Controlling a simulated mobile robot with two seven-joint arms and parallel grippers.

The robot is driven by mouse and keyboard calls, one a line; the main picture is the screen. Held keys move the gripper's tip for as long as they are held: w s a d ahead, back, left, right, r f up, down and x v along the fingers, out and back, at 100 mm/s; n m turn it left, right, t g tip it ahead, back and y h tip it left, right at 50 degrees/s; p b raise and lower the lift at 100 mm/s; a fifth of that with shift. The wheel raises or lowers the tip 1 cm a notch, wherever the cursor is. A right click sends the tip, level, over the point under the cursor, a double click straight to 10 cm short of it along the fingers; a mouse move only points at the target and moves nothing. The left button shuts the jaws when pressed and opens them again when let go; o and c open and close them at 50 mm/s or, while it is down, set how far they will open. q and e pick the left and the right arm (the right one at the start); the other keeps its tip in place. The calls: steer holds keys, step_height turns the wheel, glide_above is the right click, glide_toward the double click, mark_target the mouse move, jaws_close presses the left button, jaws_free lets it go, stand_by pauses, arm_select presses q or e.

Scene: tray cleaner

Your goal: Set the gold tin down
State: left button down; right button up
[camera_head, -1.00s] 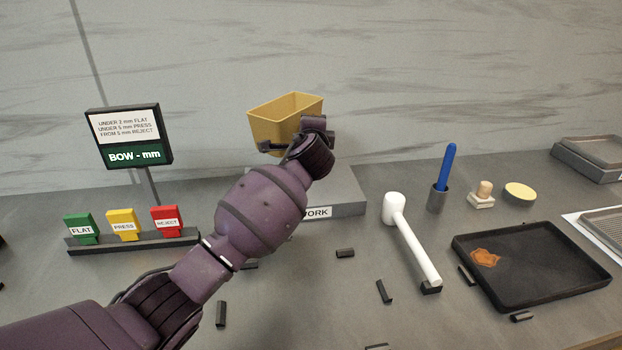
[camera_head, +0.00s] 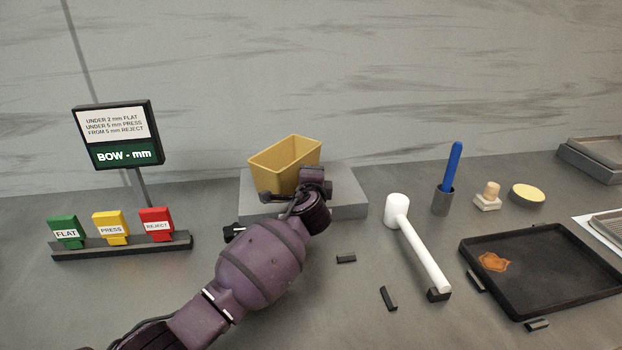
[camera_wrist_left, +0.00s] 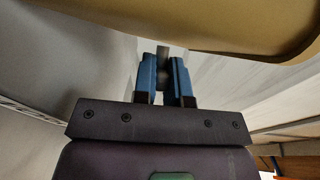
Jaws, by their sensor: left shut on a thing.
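The gold tin (camera_head: 285,158) is an open-topped, tapered box, upright over the grey block (camera_head: 347,192) in the head view. I cannot tell whether its base touches the block. My left gripper (camera_head: 295,191) is at the tin's near side, and my wrist hides part of the tin and block. In the left wrist view the blue fingers of the gripper (camera_wrist_left: 166,72) are close together on a narrow grey piece, with the tin's gold wall (camera_wrist_left: 220,22) just beyond. My right gripper is not in view.
A sign (camera_head: 117,135) and a rack (camera_head: 120,246) of coloured tags stand left. A white mallet (camera_head: 420,250), a blue-handled tool in a cup (camera_head: 442,201) and a stained black tray (camera_head: 540,275) lie right. Small black pieces (camera_head: 388,298) are scattered in front.

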arm_select(q)
steer(key=shift+r, duration=0.1)
steer(key=shift+f, duration=0.2)
steer(key=c, duration=1.2)
jaws_free()
steer(key=shift+o, duration=0.2)
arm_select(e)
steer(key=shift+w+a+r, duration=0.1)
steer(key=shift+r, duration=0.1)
arm_select(q)
steer(key=shift+r, duration=0.1)
